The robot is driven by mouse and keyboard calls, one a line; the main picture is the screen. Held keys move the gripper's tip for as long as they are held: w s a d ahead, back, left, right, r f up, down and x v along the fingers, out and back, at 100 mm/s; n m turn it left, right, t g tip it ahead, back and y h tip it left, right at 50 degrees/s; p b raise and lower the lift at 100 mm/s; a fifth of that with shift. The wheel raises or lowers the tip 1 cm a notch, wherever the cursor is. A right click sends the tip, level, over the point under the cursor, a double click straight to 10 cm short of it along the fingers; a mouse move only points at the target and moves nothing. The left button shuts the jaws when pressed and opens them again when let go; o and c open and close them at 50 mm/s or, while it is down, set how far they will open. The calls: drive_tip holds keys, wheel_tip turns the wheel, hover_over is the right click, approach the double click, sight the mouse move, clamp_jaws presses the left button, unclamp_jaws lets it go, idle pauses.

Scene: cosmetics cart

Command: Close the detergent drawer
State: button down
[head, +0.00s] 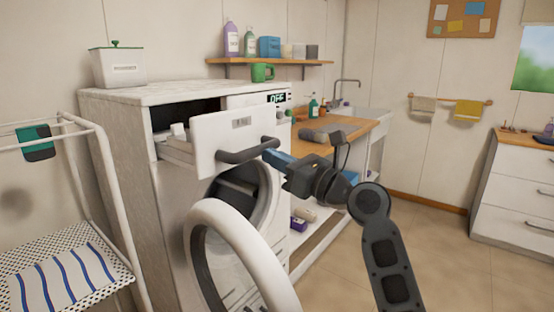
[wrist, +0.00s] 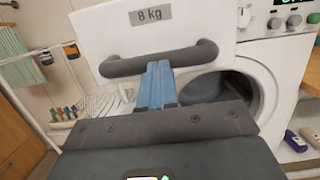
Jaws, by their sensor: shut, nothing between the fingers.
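The detergent drawer (head: 232,130) of the white washing machine (head: 122,150) is pulled out, with its tray showing behind the front panel. Its front has a dark bar handle (head: 248,151) and a label that reads "8 kg" in the wrist view (wrist: 151,16). My gripper (head: 272,157) is shut, its blue fingers together and empty. In the wrist view the fingertips (wrist: 160,66) are at the middle of the handle (wrist: 160,61). I cannot tell whether they touch it.
The round washer door (head: 197,222) stands open below the drawer. A white drying rack (head: 105,170) is at the left. A white box (head: 117,68) sits on the machine. A wooden counter (head: 352,135) is to the right. Floor (head: 430,240) is clear at the right.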

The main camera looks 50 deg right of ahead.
drive_tip(key=shift+w, duration=0.1)
drive_tip(key=w+p, duration=0.1)
drive_tip(key=w, duration=0.5)
drive_tip(key=w+p, duration=0.2)
drive_tip(key=w, duration=0.4)
drive_tip(key=w+p, duration=0.1)
drive_tip(key=w, duration=0.5)
drive_tip(key=shift+w+a+p, duration=0.3)
drive_tip(key=shift+p, duration=0.05)
drive_tip(key=shift+w+a+r, duration=0.1)
drive_tip(key=shift+w+r, duration=0.05)
drive_tip(key=shift+w, duration=0.05)
